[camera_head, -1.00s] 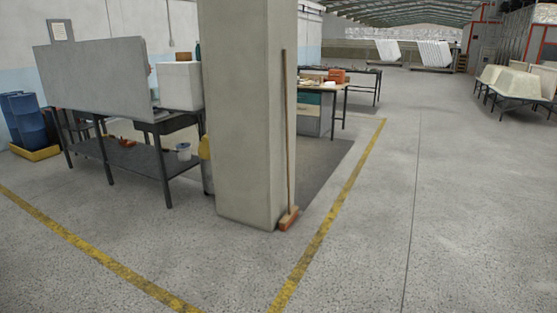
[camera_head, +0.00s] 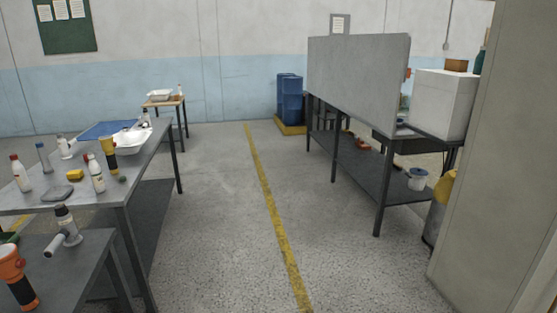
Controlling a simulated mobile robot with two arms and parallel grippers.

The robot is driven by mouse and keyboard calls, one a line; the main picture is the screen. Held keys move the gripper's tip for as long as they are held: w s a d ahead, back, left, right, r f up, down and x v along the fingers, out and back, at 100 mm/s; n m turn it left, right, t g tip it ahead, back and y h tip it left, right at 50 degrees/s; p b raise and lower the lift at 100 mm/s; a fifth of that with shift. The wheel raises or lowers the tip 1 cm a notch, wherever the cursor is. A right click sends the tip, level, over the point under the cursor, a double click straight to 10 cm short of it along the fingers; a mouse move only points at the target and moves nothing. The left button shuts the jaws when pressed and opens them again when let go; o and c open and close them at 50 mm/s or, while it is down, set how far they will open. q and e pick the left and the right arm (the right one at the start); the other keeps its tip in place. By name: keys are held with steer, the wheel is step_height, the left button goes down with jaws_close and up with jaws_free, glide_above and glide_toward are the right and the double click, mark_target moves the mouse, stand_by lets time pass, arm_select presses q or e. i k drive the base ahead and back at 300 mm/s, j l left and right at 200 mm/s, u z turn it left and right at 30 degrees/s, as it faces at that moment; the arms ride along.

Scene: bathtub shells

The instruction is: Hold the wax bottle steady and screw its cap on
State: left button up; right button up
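Several small bottles stand on the grey workbench (camera_head: 150,150) at the left. One white bottle (camera_head: 95,175) has a dark red cap, and another white bottle (camera_head: 20,174) with a red cap stands at the left edge. The labels are too small to read, so I cannot tell which is the wax bottle. I see no loose cap. Neither of my grippers is in view.
A white tray (camera_head: 132,140), a yellow block (camera_head: 75,175) and a yellow-and-black tool (camera_head: 107,155) lie or stand on the workbench. An orange-and-black tool (camera_head: 14,275) is at near left. A pillar (camera_head: 505,170) blocks the right. Floor between the benches is clear.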

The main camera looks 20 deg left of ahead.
mark_target(95, 169)
steer(key=i+j+u, duration=0.25)
steer(key=i+u, duration=0.2)
steer(key=i, duration=0.55)
steer(key=i+l+u, duration=0.1)
steer(key=i+u, duration=0.4)
steer(key=i, duration=0.45)
steer(key=i+u, duration=0.2)
steer(key=i, duration=0.6)
steer(key=i+l+u, duration=0.15)
steer(key=i, duration=0.7)
steer(key=u, duration=0.35)
